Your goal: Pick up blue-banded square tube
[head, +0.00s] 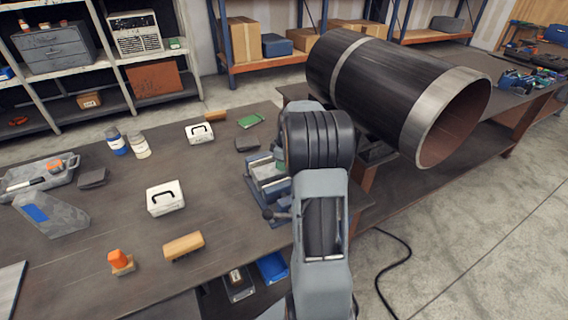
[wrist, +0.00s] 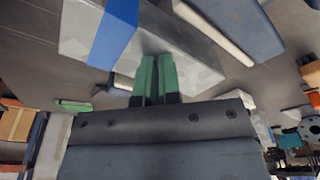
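The blue-banded square tube (head: 62,216) is a grey piece with a blue patch, lying at the left of the workbench in the head view. A large grey body with a blue band (wrist: 116,32) also fills the upper part of the wrist view and looks like the same tube. My gripper (wrist: 155,72) shows there with two green finger pads close together, only a thin dark line between them and nothing held. The tips overlap the tube's lower edge in the picture; I cannot tell whether they touch it. In the head view my arm hides the gripper.
The workbench (head: 105,255) also holds an orange-topped block (head: 121,262), a tan block (head: 184,246), white cases (head: 165,198), bottles (head: 117,142), a grey tray (head: 65,172) and a vise (head: 265,185). A large dark pipe (head: 385,85) lies at the right.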

